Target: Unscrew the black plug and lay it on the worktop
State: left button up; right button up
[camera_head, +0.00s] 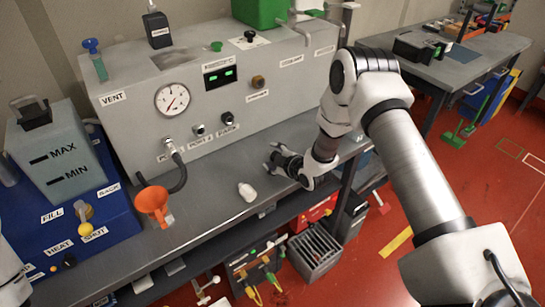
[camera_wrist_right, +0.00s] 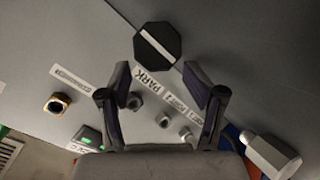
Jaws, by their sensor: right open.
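A black eight-sided plug (camera_wrist_right: 158,46) with a pale stripe across its face shows in the right wrist view, just past my right fingertips. It overlaps the line between the grey panel and the worktop, and I cannot tell what it rests on. My right gripper (camera_wrist_right: 157,78) is open, its two fingers apart on either side below the plug with no clear contact. In the head view my right gripper (camera_head: 270,158) is over the worktop (camera_head: 222,208), in front of the panel; the plug cannot be made out there. My left gripper is out of view.
The grey panel (camera_head: 130,128) carries a gauge (camera_head: 172,99), several ports and a brass fitting (camera_head: 258,81). A white bottle-like piece (camera_head: 247,192) lies on the worktop, left of my right gripper. An orange funnel (camera_head: 153,202) and a blue unit (camera_head: 100,222) are farther left.

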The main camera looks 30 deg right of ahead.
jog(key=v, duration=1.2)
jog(key=s+a+f, duration=0.1)
jog(key=f, duration=0.1)
jog(key=s+a+f+n+g, duration=0.1)
jog(key=f, duration=0.2)
jog(key=s+a+f+g+b, duration=0.1)
jog(key=s+a+f, duration=0.1)
jog(key=shift+a+f+y, duration=0.1)
jog(key=shift+f+y, duration=0.05)
jog(key=shift+y, duration=0.25)
jog(key=s+a+f+g+b, duration=0.1)
jog(key=s+a+f+g, duration=0.35)
jog(key=s+f, duration=0.5)
jog(key=s+f+m+g+h, duration=0.2)
jog(key=s+m+g, duration=0.4)
jog(key=s+m, duration=0.7)
jog(key=s+f, duration=0.1)
jog(key=s, duration=0.2)
jog(key=shift+s+d+h, duration=0.3)
jog(key=shift+s, duration=0.05)
